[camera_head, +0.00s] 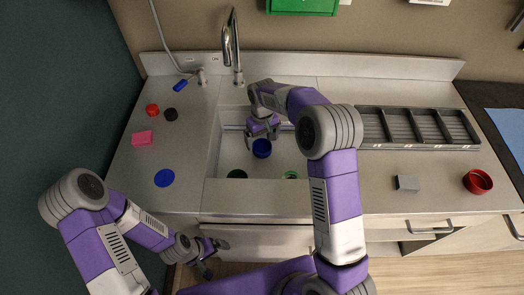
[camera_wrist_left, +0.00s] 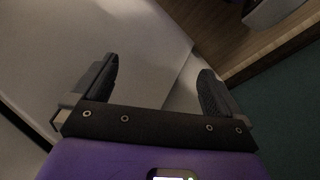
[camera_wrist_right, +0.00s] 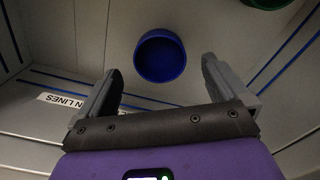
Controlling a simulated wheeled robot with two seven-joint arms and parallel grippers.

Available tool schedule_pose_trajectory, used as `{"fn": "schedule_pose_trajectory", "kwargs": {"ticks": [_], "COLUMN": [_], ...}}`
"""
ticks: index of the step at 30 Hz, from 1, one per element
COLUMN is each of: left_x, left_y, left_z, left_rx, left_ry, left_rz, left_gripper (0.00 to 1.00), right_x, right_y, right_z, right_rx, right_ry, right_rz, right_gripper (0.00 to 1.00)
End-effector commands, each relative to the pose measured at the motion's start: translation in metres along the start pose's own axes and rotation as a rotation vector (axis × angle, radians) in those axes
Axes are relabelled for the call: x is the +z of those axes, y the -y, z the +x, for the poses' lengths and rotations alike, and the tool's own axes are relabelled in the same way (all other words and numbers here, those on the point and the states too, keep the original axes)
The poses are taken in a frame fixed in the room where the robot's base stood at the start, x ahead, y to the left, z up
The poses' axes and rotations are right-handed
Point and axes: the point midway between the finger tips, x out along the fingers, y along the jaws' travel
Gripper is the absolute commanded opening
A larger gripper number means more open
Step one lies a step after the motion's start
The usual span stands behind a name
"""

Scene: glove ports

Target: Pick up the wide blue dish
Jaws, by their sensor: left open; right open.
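The wide blue dish (camera_head: 262,148) stands in the sink basin, and it shows from above in the right wrist view (camera_wrist_right: 160,56). My right gripper (camera_head: 262,132) reaches down into the basin, just behind the dish. In the right wrist view its open fingers (camera_wrist_right: 160,85) are empty, with the dish ahead of the gap between them and apart from them. My left gripper (camera_head: 208,258) is low in front of the counter, away from the dish. In the left wrist view its fingers (camera_wrist_left: 155,85) are open and empty.
The basin (camera_head: 213,160) also holds a dark green dish (camera_head: 237,174) and a lighter green ring-like item (camera_head: 290,175). A faucet (camera_head: 231,50) rises behind it. A flat blue disc (camera_head: 164,178) lies left. A grey rack (camera_head: 420,128), grey block (camera_head: 407,183) and red bowl (camera_head: 477,181) are right.

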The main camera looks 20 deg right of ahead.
Motion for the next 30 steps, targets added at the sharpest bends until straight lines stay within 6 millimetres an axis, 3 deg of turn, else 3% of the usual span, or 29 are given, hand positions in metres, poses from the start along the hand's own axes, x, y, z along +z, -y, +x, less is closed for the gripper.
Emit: {"fn": "schedule_pose_trajectory", "kwargs": {"ticks": [10,18,28,30], "left_x": [-0.001,-0.001,-0.001,-0.001], "left_y": [0.007,0.007,0.007,0.007], "left_z": [0.019,0.019,0.019,0.019], "left_rx": [0.0,0.0,0.0,0.0], "left_ry": [0.0,0.0,0.0,0.0], "left_rz": [0.0,0.0,0.0,0.0], "left_gripper": [1.0,1.0,1.0,1.0], "right_x": [-0.003,-0.003,-0.003,-0.003], "right_y": [-0.001,-0.001,-0.001,-0.001], "right_z": [0.047,0.05,0.05,0.05], "right_rx": [0.0,0.0,0.0,0.0], "right_ry": [0.002,-0.001,0.0,0.0], "right_rz": [0.0,0.001,0.0,0.0], "right_gripper": [1.0,1.0,0.51,0.47]}}
